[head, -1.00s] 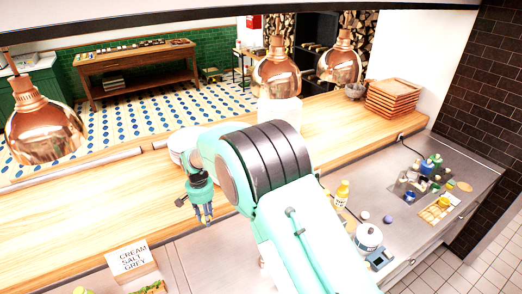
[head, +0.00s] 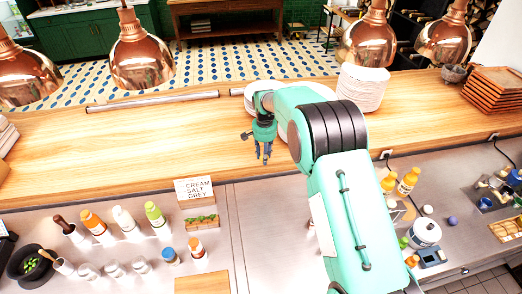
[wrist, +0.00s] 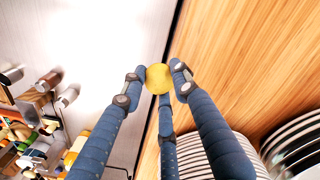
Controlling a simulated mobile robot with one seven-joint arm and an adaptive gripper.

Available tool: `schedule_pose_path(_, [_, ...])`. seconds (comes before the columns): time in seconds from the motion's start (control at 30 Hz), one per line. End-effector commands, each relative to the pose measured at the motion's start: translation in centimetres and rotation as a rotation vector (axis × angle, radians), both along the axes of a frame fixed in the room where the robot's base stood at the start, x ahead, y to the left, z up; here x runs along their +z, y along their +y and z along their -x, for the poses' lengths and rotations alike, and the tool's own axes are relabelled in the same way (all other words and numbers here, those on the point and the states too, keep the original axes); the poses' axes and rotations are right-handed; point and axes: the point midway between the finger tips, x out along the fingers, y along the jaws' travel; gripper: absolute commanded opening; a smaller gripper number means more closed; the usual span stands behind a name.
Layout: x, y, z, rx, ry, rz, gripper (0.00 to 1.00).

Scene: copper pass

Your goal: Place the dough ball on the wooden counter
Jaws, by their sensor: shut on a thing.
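The dough ball (wrist: 159,78) is small, round and yellow. In the wrist view it sits between the fingertips of my gripper (wrist: 158,82), which is shut on it. In the head view my gripper (head: 264,158) points down over the front part of the wooden counter (head: 130,150), and the ball is too small to make out there. In the wrist view the ball appears against the line where the pale wooden counter (wrist: 245,50) meets the steel worktop. I cannot tell its height above the surface.
Stacked white plates (head: 362,90) stand on the counter right of my gripper. A sign (head: 196,189) reading "CREAM SALT GREY" stands on the steel worktop (head: 265,220). Copper lamps (head: 140,55) hang over the counter. The wood left of my gripper is clear.

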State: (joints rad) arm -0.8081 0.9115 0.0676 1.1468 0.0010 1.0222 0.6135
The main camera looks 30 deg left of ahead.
Motion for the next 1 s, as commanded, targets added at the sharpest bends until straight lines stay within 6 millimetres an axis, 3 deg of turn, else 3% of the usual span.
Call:
schedule_pose_path(0.6, [-0.6,4.3,-4.3,0.000,-0.001,-0.001,0.05])
schedule_pose_path(1.0, [-0.8,5.5,-5.5,0.000,0.000,0.000,0.05])
